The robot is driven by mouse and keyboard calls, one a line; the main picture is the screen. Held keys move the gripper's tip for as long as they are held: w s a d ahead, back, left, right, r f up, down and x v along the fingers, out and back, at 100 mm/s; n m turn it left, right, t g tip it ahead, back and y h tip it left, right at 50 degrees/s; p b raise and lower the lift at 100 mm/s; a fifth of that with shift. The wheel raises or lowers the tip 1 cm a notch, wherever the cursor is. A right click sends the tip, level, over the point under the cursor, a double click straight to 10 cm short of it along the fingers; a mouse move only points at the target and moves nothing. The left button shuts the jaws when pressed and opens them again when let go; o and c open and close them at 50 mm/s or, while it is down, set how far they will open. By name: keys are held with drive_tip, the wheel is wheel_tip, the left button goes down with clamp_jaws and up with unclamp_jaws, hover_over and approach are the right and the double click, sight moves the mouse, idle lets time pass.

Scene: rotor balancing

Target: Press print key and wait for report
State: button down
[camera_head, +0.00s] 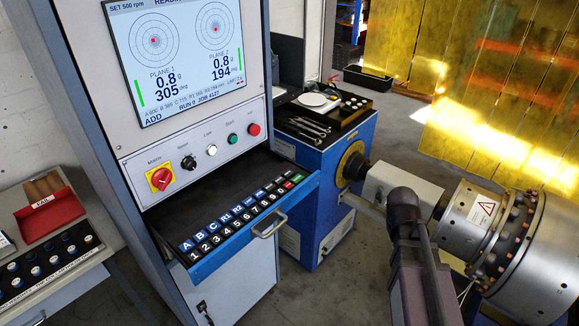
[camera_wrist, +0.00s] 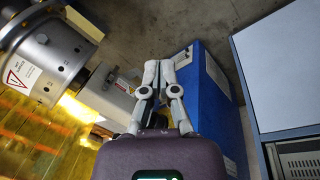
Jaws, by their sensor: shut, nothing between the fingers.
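I cannot make out which is the print key. The screen (camera_head: 185,55) above shows plane 1 at 0.8 g, 305 deg and plane 2 at 0.8 g, 194 deg, with "RUN 0". No printed report is recognisable. In the wrist view, my gripper (camera_wrist: 160,70) is shut and empty, above the blue machine base. The keypad is not seen there. In the head view my arm is at the lower right, apart from the keypad.
The drawer handle (camera_head: 269,227) juts forward. A red rotary switch (camera_head: 160,179) and several buttons sit above the keypad. The rotor (camera_head: 530,245) stands right of my arm. A blue base (camera_head: 330,165) carries a tool tray. A red tray (camera_head: 50,214) lies at left.

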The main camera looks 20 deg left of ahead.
drive_tip(key=w+a+r+n+t+h+p, duration=0.1)
drive_tip(key=w+a+r+n+t+p, duration=0.1)
drive_tip(key=w+a+r+n+p, duration=0.45)
drive_tip(key=w+a+r+n+t+h+p, duration=0.1)
drive_tip(key=w+a+r+n, duration=0.2)
drive_tip(key=a, duration=0.7)
wheel_tip(320, 180, up, 11)
drive_tip(key=n+t+y+p, duration=0.1)
drive_tip(key=n+t+p, duration=0.4)
drive_tip(key=n, duration=0.4)
hover_over(286, 173)
drive_tip(key=p, duration=0.1)
drive_tip(key=shift+s+f+g, duration=0.1)
drive_tip(key=shift+f+g, duration=0.05)
drive_tip(key=shift+g, duration=0.15)
drive_tip(key=shift+d+f, duration=0.1)
wheel_tip(286, 173, down, 9)
drive_tip(key=b, duration=0.8)
drive_tip(key=shift+r, duration=0.2)
drive_tip(key=shift+f+b, duration=0.15)
drive_tip(key=shift+b, duration=0.25)
drive_tip(key=shift+f+b, duration=0.3)
